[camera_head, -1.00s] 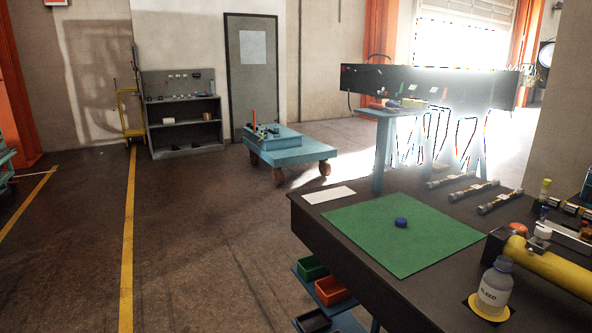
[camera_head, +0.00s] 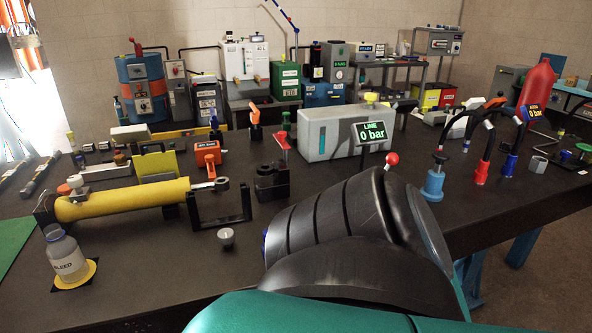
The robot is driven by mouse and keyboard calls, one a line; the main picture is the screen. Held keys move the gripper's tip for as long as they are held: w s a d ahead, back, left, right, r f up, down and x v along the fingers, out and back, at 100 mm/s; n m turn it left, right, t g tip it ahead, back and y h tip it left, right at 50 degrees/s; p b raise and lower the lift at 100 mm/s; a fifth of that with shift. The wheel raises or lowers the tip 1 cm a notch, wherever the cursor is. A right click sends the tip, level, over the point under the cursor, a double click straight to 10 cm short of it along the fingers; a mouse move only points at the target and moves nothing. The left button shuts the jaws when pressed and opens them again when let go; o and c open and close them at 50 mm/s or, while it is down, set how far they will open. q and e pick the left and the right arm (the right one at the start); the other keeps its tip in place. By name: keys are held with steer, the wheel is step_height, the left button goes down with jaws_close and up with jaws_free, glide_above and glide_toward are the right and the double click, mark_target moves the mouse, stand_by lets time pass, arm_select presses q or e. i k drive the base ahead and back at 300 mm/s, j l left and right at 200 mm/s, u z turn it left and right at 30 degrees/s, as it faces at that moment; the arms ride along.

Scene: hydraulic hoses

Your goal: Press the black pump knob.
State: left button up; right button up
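I cannot pick out the black pump knob for certain. A grey tank (camera_head: 322,136) with a "LINE 0 bar" display (camera_head: 371,131) stands mid-table, with a dark part at its right end. A red ball knob (camera_head: 392,158) shows in front of it. A blue fitting (camera_head: 433,186) with a dark top stands to the right. A large black and teal arm part of mine fills the lower middle and hides the table behind it. Neither gripper is in view.
Hoses, a red bottle (camera_head: 537,84) and an "AUX 0 bar" display (camera_head: 533,112) stand at the right. The front left table is mostly bare.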

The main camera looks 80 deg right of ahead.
mark_target(440, 157)
steer(key=z, duration=3.4)
steer(key=u, duration=1.75)
steer(key=l, duration=0.4)
steer(key=k+l, duration=0.1)
steer(key=l, duration=0.35)
steer(key=u, duration=0.05)
